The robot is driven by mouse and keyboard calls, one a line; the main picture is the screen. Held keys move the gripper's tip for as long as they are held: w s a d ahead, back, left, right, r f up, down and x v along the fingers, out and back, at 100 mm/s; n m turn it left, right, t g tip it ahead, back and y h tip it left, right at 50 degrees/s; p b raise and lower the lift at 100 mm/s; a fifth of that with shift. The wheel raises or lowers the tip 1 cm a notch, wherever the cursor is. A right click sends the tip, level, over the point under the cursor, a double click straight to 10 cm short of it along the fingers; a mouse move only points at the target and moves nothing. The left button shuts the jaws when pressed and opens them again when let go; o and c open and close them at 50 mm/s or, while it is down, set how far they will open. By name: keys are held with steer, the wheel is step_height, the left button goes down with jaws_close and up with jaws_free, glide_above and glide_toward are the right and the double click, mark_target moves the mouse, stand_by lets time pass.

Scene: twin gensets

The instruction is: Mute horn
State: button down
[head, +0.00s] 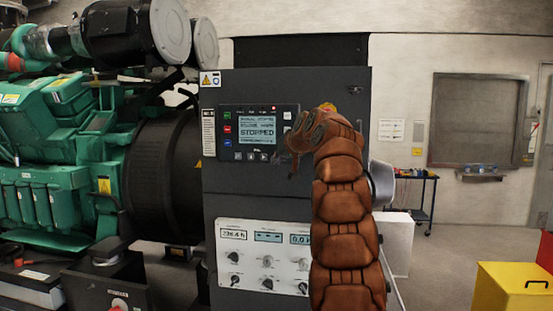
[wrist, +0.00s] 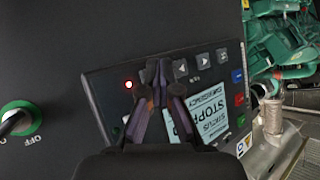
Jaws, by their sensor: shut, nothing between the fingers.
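The controller (head: 259,133) is set in the dark cabinet front, with its screen (head: 258,132) reading STOPPED. Green, red and blue buttons line its left side, arrow buttons run below the screen, and a pale button (head: 287,116) shows at upper right. I cannot read which button is marked for the horn. In the wrist view the controller (wrist: 218,68) appears turned over, with a lit red lamp (wrist: 128,85). My gripper (wrist: 158,70) is shut and empty, its tips over the controller's lower edge beside the arrow buttons. I cannot tell whether it touches.
A green-ringed knob marked OFF (wrist: 15,115) is on the cabinet face. Below the controller is a pale panel (head: 264,262) with meters and knobs. The green engine (head: 55,150) stands left. A yellow box (head: 510,290) and a cart (head: 418,200) stand right.

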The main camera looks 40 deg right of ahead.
steer(key=shift+w+d, duration=0.1)
steer(key=shift+d, duration=0.05)
stand_by(0.4)
steer(key=shift+s+a+b, duration=0.5)
steer(key=shift+a+b, duration=0.25)
steer(key=shift+a, duration=0.05)
steer(key=s+a+b, duration=0.3)
steer(key=a+b, duration=0.1)
steer(key=a, duration=0.1)
steer(key=shift+s, duration=0.25)
stand_by(0.9)
